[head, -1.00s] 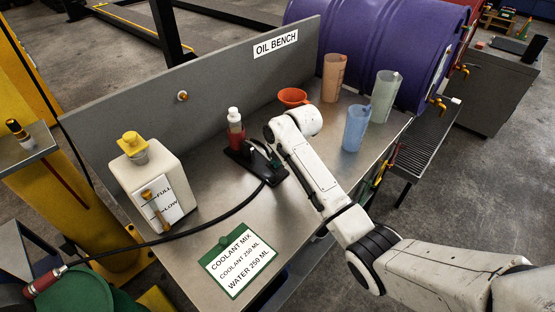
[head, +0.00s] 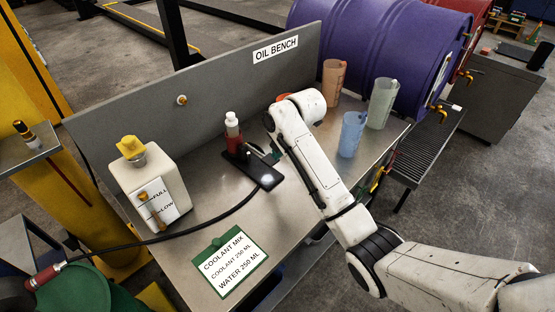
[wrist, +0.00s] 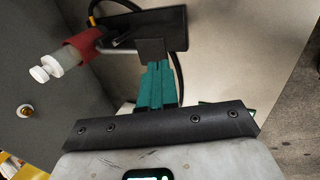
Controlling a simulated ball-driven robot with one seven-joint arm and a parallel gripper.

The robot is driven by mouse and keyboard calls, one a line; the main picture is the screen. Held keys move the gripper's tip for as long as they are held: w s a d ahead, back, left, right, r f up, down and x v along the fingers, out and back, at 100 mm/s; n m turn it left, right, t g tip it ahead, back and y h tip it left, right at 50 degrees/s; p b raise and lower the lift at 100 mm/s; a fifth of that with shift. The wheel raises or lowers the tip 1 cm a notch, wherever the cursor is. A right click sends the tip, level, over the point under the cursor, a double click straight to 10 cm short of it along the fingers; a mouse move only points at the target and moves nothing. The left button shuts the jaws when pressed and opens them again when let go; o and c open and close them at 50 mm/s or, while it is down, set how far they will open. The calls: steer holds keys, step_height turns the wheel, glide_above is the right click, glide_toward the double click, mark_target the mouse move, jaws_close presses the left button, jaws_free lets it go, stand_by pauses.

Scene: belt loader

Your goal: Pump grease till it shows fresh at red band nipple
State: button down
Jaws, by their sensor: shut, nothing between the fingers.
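A hand grease pump (head: 234,142) stands on the bench, with a red body, white top and black base; it also shows in the wrist view (wrist: 84,45). A black hose (head: 205,228) runs from it to a red-handled end (head: 46,276) at the lower left. My gripper (head: 271,155) is at the pump's right side. In the wrist view its teal fingers (wrist: 158,72) are shut and empty, tips at a black block on the pump; contact is unclear. A brass-coloured fitting (head: 27,134) stands on the grey ledge at left; no red band or grease is clear on it.
A white coolant jug (head: 150,190) and a green-edged card (head: 231,262) are on the bench (head: 205,170). A brown, a green and a blue beaker (head: 352,135) stand behind my arm. A purple drum (head: 385,45) lies beyond. The back panel (head: 120,112) borders the bench.

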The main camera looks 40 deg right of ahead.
steer(key=v, duration=0.5)
steer(key=shift+d+r, duration=0.15)
steer(key=shift+r, duration=0.2)
step_height(320, 180, up, 6)
steer(key=g+b, duration=0.5)
glide_above(270, 159)
steer(key=shift+s, duration=0.1)
stand_by(0.5)
step_height(270, 159, down, 14)
steer(key=shift+b, duration=0.55)
steer(key=shift+f, duration=0.1)
